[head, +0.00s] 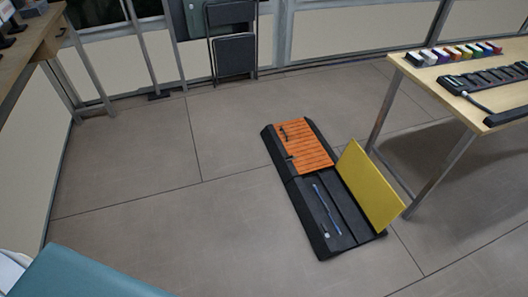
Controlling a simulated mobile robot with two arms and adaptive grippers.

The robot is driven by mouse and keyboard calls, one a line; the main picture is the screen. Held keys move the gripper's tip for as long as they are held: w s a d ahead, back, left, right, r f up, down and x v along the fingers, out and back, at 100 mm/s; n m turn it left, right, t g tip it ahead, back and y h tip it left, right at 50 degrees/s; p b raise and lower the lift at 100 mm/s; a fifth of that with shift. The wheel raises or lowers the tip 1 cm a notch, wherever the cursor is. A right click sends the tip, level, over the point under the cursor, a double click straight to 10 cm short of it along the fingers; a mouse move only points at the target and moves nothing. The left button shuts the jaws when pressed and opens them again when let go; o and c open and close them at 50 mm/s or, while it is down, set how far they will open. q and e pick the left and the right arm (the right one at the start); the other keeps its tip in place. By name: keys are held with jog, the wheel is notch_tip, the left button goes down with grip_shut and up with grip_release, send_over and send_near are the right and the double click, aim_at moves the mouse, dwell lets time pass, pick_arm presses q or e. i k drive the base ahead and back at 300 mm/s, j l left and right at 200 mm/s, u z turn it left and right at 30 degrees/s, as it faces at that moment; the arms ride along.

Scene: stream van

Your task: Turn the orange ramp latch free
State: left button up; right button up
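A black floor ramp (304,222) lies on the grey floor in the middle of the head view. Its far section has an orange slatted cover (308,152), lying flat and closed. Small dark parts show along this cover's left side; I cannot tell which of them is the latch or how it is turned. The near section's yellow lid (370,186) stands raised and tilted at the right side. Its open channels show a thin blue strip, perhaps a cable (327,209). Neither of my grippers is in view.
A wooden table (440,75) with metal legs stands at right, bearing several coloured small items and a black power strip. A folded black chair (233,55) leans at the back wall. A teal surface (85,275) fills the lower left. Floor left of the ramp is clear.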

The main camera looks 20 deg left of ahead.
aim_at(289, 157)
jog(key=i+j+u, duration=0.1)
jog(key=i, duration=0.35)
jog(key=i+j+u, duration=0.1)
jog(key=i+j, duration=0.15)
jog(key=i, duration=0.2)
jog(key=i+j+z, duration=0.1)
jog(key=z, duration=1.05)
jog(key=i+j+z, duration=0.15)
jog(key=j+z, duration=0.3)
jog(key=j, duration=0.2)
jog(key=j+z, duration=0.4)
jog(key=j, duration=0.3)
jog(key=j+z, duration=0.45)
jog(key=j, duration=0.25)
